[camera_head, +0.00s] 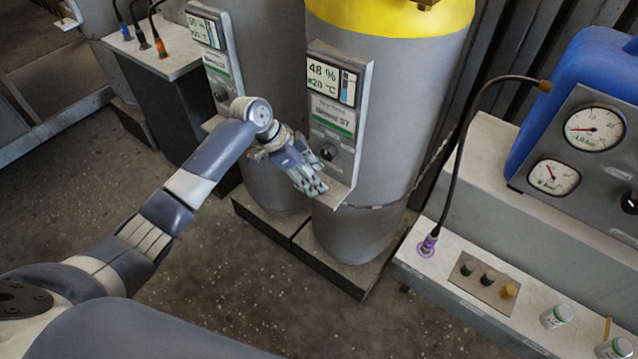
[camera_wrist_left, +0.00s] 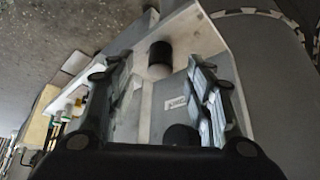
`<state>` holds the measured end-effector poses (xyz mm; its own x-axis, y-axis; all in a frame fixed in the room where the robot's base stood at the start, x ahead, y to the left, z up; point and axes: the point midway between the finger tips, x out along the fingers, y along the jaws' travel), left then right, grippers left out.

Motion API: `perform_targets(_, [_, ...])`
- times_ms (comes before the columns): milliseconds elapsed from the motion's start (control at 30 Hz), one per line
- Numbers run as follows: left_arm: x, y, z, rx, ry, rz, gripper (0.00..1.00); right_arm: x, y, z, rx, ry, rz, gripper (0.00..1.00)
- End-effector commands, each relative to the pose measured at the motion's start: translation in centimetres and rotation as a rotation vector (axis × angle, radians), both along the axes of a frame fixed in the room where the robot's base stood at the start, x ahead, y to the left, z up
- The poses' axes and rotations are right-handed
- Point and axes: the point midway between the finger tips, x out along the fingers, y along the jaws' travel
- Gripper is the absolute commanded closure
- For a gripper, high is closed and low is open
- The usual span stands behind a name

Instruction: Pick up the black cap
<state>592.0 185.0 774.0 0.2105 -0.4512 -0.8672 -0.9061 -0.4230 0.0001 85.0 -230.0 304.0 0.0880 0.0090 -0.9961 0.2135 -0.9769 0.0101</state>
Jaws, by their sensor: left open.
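A short black cylinder that looks like the black cap (camera_wrist_left: 160,54) stands on the pale ledge of a panel in the left wrist view. It lies just beyond and between the fingertips of my left gripper (camera_wrist_left: 157,76), which is open and empty. In the head view my left gripper (camera_head: 311,186) is in front of the panel's lower ledge (camera_head: 338,194), and I cannot make out that cylinder there. A black knob (camera_head: 327,153) sits on the panel face above; a dark round knob (camera_wrist_left: 181,136) also shows in the left wrist view. My right gripper is not in view.
The panel (camera_head: 355,125) is fixed to a grey tank (camera_head: 405,135) with a yellow top. A second tank with a panel (camera_head: 226,68) stands to the left. At right, a bench has a small plate (camera_head: 472,281) with black and yellow caps, a purple plug (camera_head: 428,245) and jars (camera_head: 556,315).

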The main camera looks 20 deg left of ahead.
Motion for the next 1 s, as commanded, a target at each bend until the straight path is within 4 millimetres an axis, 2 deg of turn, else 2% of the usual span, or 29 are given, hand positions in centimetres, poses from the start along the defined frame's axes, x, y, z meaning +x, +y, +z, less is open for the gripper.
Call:
perform_targets(133, [0.3, -0.7, -1.4, 0.0, 0.0, 0.001, 0.53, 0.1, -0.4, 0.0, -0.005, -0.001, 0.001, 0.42])
perform_targets(400, [0.4, -0.8, -1.6, 0.001, 0.0, 0.0, 0.55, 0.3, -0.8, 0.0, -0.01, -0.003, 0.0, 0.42])
perform_targets(567, [0.4, -0.8, -1.6, 0.0, -0.001, 0.0, 0.91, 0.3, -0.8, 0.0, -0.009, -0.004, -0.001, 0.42])
perform_targets(1000, [0.4, -0.9, -1.4, 0.0, -0.001, 0.0, 0.92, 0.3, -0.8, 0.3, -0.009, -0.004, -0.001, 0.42])
